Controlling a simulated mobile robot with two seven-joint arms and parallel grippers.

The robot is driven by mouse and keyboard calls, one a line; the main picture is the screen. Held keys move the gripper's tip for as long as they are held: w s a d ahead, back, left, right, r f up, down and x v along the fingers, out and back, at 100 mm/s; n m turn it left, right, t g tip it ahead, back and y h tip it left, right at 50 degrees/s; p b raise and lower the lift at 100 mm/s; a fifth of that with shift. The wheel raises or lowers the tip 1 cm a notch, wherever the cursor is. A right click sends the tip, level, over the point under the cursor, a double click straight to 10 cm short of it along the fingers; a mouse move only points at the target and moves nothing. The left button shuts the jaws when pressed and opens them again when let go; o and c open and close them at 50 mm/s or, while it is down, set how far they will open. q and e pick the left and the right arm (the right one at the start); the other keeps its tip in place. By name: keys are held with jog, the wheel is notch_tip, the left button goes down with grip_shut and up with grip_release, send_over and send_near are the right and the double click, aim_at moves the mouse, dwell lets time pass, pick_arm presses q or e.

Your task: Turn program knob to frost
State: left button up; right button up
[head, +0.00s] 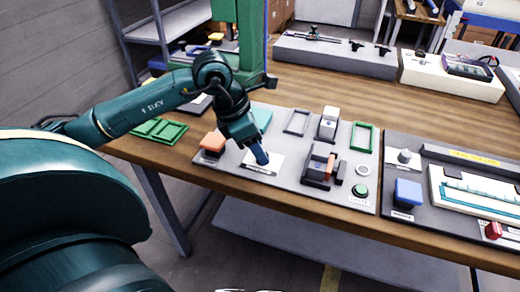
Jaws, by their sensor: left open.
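My left gripper (258,154) reaches down over a white label plate (270,166) on the grey panel (290,180) at the table's front edge. The gripper is open, its fingers pointing down, seen nearly edge-on. Whatever sits on that plate under the fingers is mostly hidden by them, and I cannot tell whether they touch it. A small grey knob (404,157) on another white plate stands on the right-hand panel. No lettering is legible, so I cannot tell which knob is the program knob or where it points. My right gripper is not in view.
An orange block (213,141) stands just left of the gripper. A dark fixture with a brown part (322,166), a grey-white block (328,122) and a green button (360,190) are to the right. A blue block (408,193) is further right. Bare wood lies behind the panel.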

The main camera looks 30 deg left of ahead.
pick_arm(q)
jog(key=shift+x, duration=0.85)
jog(key=shift+c, duration=0.2)
jog(key=c, duration=0.9)
